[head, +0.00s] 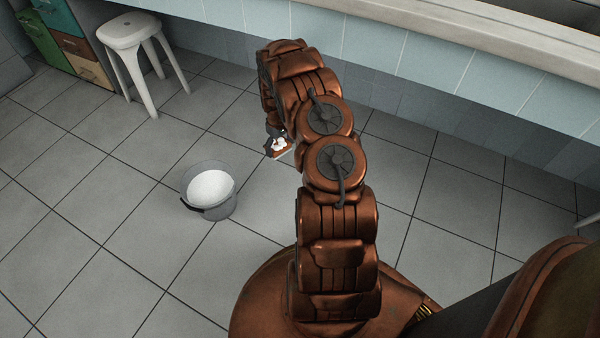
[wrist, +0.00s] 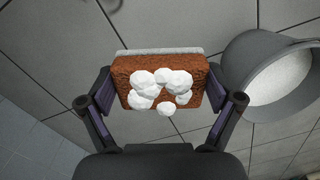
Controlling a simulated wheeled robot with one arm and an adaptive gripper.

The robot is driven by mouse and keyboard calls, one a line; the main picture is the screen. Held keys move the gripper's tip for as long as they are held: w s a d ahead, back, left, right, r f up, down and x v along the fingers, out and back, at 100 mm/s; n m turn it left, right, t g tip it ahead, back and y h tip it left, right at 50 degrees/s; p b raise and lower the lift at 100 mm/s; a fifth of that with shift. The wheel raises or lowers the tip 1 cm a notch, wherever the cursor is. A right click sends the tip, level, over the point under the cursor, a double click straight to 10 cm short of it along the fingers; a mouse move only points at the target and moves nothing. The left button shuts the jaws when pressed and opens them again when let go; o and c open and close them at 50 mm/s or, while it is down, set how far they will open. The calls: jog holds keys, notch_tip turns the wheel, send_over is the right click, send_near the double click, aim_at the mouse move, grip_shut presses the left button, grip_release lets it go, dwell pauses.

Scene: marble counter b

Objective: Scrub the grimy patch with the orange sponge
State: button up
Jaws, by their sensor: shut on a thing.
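My gripper (wrist: 163,92) is shut on the orange sponge (wrist: 160,63), one finger at each end in the wrist view. The sponge is rust-orange with a pale grey layer along its far edge. Several white foam blobs (wrist: 143,78) sit on its face. In the head view my gripper (head: 275,133) hangs at the end of the arm, right of and behind the bucket, with a small bit of the sponge (head: 272,153) and foam showing. The sponge appears held clear of the floor. I see no grimy patch in either view.
A grey bucket (head: 221,208) with white content stands on the tiled floor; its rim also shows in the wrist view (wrist: 238,62). A white stool (head: 128,31) and coloured drawers (head: 67,46) stand back left. A counter (head: 480,45) runs along the back right. Open floor lies left.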

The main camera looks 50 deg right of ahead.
jog(key=s+d+f+b, duration=0.2)
jog(key=s+f+b, duration=0.1)
jog(key=f, duration=0.5)
jog(key=s+d+f+b, duration=0.2)
jog(key=s+f+b, duration=0.1)
jog(key=f, duration=0.5)
jog(key=shift+d+t+b, duration=0.25)
jog(key=shift+t+b, duration=0.05)
jog(key=shift+b, duration=0.2)
